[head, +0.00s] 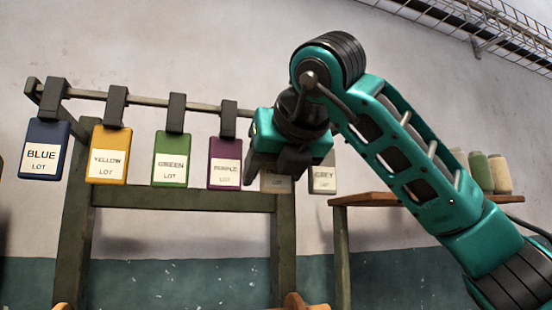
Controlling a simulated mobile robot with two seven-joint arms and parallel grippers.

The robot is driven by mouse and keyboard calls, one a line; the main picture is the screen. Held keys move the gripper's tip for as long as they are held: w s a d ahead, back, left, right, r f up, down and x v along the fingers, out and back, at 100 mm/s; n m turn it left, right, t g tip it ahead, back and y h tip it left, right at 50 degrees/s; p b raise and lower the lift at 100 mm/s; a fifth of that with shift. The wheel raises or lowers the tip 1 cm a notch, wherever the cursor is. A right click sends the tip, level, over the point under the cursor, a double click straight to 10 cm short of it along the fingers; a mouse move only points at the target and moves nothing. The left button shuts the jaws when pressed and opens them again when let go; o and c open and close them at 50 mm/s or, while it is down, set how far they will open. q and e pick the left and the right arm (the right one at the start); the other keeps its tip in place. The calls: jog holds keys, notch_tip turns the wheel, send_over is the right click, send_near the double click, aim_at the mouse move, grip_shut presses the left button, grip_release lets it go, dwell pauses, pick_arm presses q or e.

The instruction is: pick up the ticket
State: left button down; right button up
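Several tickets hang in a row from dark clips on a rail. From left they are the blue ticket (45,149), yellow ticket (108,155), green ticket (171,159), purple ticket (224,163), a mostly hidden ticket (275,183) and the grey ticket (323,180). Each has a white label ending in LOT. My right gripper (282,165) is in front of the hidden ticket, covering its top and clip. I cannot tell whether it touches the ticket, or whether its fingers are open or shut. My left gripper is not in view.
The rail (150,101) sits on a dark green wooden frame (180,197) before a wall. At right, a wooden shelf (365,199) carries several jars (499,174), partly behind my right arm. A wire tray (480,30) runs high at upper right.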

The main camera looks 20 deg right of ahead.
jog(key=c, duration=0.6)
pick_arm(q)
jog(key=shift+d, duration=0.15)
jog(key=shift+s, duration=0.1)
